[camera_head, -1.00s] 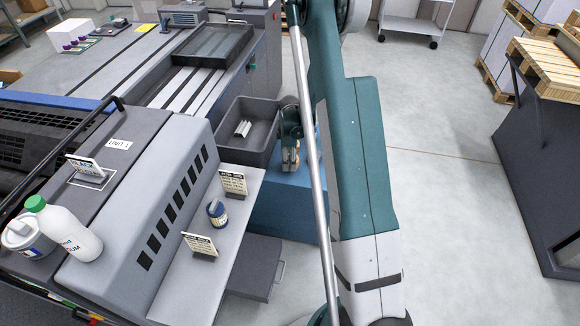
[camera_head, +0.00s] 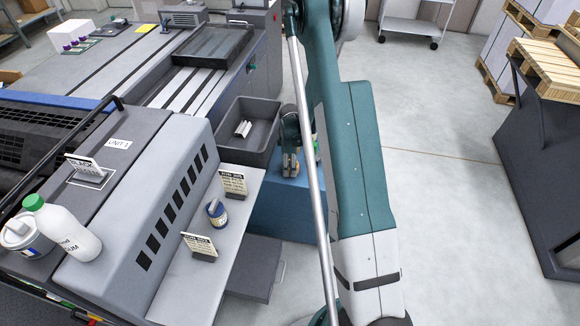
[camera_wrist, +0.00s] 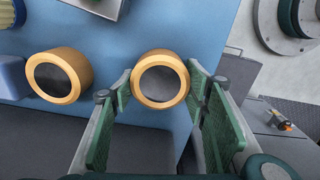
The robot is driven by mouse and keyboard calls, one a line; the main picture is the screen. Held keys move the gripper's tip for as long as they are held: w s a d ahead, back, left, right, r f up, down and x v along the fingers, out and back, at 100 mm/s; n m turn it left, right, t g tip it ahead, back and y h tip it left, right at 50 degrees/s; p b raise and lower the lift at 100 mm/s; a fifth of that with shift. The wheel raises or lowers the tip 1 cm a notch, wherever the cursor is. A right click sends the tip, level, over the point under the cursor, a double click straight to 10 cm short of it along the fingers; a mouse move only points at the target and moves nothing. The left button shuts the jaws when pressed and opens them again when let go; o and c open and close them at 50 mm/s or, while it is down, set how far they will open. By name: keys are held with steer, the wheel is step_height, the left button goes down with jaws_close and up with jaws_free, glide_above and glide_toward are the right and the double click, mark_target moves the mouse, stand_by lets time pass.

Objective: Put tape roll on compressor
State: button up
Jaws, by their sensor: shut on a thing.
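My gripper (camera_wrist: 160,88) is shut on a tan tape roll with a dark centre (camera_wrist: 172,103), its green-padded fingers on either side of it. In the head view my gripper (camera_head: 290,150) is beside the grey bin, above the blue cabinet top (camera_head: 284,208), with the tan roll (camera_head: 290,167) at its tip. Whether the roll touches the blue surface I cannot tell. A second tape roll (camera_wrist: 62,77) lies to the left in the wrist view. I cannot make out for certain which thing is the compressor.
A grey open bin (camera_head: 228,140) stands left of my gripper. The press cover (camera_head: 130,205) and a shelf (camera_head: 230,235) with a small blue can (camera_head: 217,214) and label cards are nearer. A dark-sided bench (camera_head: 535,180) stands at right. The floor between is clear.

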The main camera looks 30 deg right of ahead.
steer(key=shift+f, duration=0.2)
steer(key=o, duration=0.9)
steer(key=shift+r, duration=0.25)
steer(key=shift+r+p, duration=1.15)
steer(key=shift+r, duration=4.8)
steer(key=shift+r, duration=0.1)
